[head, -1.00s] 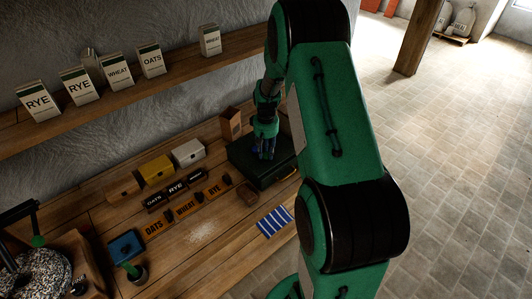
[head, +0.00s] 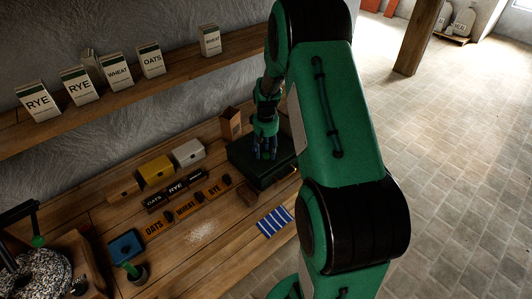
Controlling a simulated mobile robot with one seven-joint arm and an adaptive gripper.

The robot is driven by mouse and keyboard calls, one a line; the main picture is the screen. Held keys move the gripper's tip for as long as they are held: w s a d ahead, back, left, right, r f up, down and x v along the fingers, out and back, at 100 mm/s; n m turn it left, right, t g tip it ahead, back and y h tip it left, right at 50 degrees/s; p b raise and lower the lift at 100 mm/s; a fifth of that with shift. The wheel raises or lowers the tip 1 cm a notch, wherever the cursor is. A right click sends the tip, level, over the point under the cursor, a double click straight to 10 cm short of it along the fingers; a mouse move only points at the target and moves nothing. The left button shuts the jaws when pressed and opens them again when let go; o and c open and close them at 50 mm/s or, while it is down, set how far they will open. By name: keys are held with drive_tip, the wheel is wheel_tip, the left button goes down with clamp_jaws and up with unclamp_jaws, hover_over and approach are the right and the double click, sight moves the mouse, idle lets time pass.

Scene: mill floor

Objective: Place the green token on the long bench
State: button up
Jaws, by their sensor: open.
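The long bench (head: 178,268) is the wooden worktop along the wall, with many small items on it. My gripper (head: 266,155) is at the dark green box (head: 276,172) on the bench's far right part, with its fingertips over or at the top of the box. It is open; I cannot make out anything between its fingers. I cannot make out the green token; it may be hidden by my gripper or arm, or too small to tell.
Left of the green box stand a white box (head: 188,153), a yellow box (head: 155,170) and several labelled blocks. A striped blue cloth (head: 275,221) lies near the front edge. A shelf (head: 130,92) with labelled packets runs above. Bare wood shows around a pale powder patch (head: 200,231).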

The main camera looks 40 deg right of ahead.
sight(265, 155)
wheel_tip(265, 155, up, 11)
drive_tip(key=shift+r+p, duration=0.15)
drive_tip(key=shift+p, duration=0.25)
idle(0.6)
drive_tip(key=s+a+r+n+t, duration=0.1)
drive_tip(key=s+a+r, duration=0.4)
drive_tip(key=a+r, duration=0.55)
drive_tip(key=s+a+r+n+t, duration=0.15)
drive_tip(key=s+a+r, duration=0.25)
drive_tip(key=a+r, duration=0.65)
drive_tip(key=s+a+r+t, duration=0.1)
drive_tip(key=s+a+r, duration=0.1)
drive_tip(key=s+a, duration=0.4)
drive_tip(key=s+a+r+t, duration=0.2)
drive_tip(key=s+a, duration=0.5)
drive_tip(key=s, duration=0.6)
drive_tip(key=shift+r, duration=0.3)
